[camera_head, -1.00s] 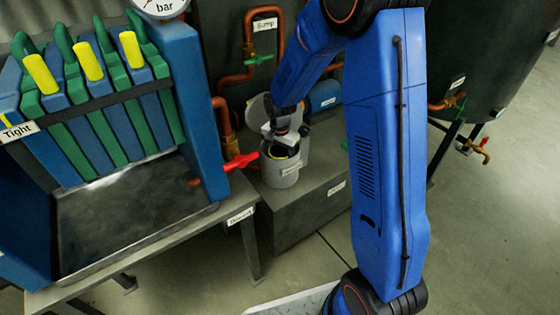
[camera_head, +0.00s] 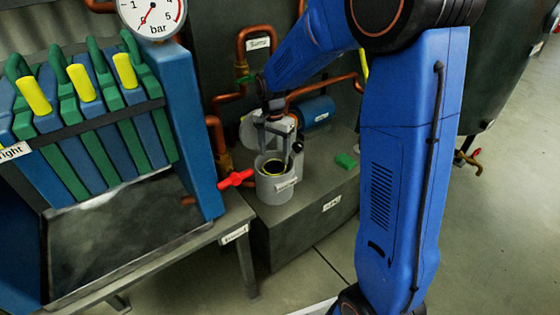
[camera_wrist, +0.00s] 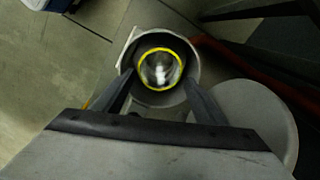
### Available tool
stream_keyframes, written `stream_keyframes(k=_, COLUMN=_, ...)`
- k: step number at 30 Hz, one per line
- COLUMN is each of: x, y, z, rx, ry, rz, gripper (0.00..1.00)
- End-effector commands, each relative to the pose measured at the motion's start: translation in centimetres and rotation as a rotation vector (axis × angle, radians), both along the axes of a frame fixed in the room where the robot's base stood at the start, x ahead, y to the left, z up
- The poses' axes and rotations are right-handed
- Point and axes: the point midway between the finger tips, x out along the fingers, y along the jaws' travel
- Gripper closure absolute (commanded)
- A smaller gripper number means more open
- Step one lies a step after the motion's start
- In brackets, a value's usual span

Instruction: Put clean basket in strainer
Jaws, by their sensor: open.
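The strainer (camera_head: 275,186) is a grey open-topped pot on a grey plinth. Its round lid is swung open behind it, and in the wrist view the lid (camera_wrist: 243,122) lies to the right. A basket with a yellow rim (camera_head: 273,167) sits inside the strainer; in the wrist view the basket (camera_wrist: 160,68) shows a shiny metal interior. My gripper (camera_head: 277,146) is above the strainer, pointing down. Its fingers are spread apart and empty, on either side of the pot's mouth in the wrist view (camera_wrist: 158,88). The basket's lower part is hidden in the pot.
A red valve handle (camera_head: 236,179) stands close to the strainer's left. Copper pipes (camera_head: 213,130) and a blue cylinder (camera_head: 317,112) are behind. A green block (camera_head: 346,161) lies on the plinth (camera_head: 320,200) at right. The filter press (camera_head: 190,120) stands at left.

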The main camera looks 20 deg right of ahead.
Motion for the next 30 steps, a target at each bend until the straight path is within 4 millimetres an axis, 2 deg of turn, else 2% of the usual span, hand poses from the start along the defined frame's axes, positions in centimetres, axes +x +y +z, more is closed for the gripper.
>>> stream_keyframes(k=5, x=-0.2, y=-0.1, z=0.5, rx=0.0, ry=-0.004, rz=0.005, gripper=0.35)
stream_keyframes(k=8, x=-1.1, y=-0.4, z=1.6, rx=0.001, ry=-0.017, rz=0.029, gripper=0.35)
stream_keyframes(k=11, x=-2.8, y=-1.0, z=3.5, rx=0.003, ry=-0.041, rz=0.074, gripper=0.35)
stream_keyframes(k=21, x=-10.6, y=-3.2, z=9.7, rx=-0.009, ry=-0.141, rz=0.282, gripper=0.35)
stream_keyframes(k=30, x=-18.0, y=-4.8, z=13.1, rx=-0.041, ry=-0.225, rz=0.463, gripper=0.35)
